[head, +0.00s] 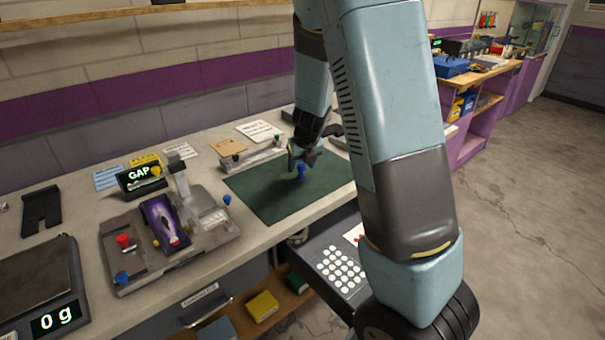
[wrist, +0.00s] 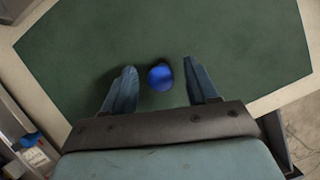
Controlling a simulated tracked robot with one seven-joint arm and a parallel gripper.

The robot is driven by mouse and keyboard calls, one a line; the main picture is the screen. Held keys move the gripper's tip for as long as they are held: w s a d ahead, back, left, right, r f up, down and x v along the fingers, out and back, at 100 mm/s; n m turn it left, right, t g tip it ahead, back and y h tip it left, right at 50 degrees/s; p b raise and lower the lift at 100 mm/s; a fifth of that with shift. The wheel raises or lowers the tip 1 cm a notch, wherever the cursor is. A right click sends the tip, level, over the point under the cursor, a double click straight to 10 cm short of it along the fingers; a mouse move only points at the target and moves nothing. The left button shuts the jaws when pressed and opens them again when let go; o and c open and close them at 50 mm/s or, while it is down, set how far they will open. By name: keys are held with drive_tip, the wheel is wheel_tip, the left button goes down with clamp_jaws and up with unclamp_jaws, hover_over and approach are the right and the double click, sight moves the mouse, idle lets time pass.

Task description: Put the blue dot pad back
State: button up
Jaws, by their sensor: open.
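A blue round-topped piece (head: 302,172) stands on the dark green mat (head: 262,196) under my gripper in the head view. In the wrist view the blue piece (wrist: 160,77) shows as a round blue top between the two fingers, with gaps on both sides. My gripper (head: 303,160) points down and is open; in the wrist view its fingertips (wrist: 159,72) are apart. I cannot tell whether this blue piece is the dot pad. Another blue knob (head: 122,277) sits at the front left corner of the grey fixture (head: 200,240).
The fixture carries a purple slot car (head: 164,222), a red knob (head: 123,240) and a lit GAP display (head: 140,178). A scale (head: 40,285) reading 0 g is at the left. A small rail stand (head: 252,158) lies behind the mat. The mat around the blue piece is clear.

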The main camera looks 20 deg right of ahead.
drive_tip(key=shift+w+f, duration=0.1)
drive_tip(key=shift+f, duration=0.2)
drive_tip(key=shift+c, duration=0.2)
clamp_jaws()
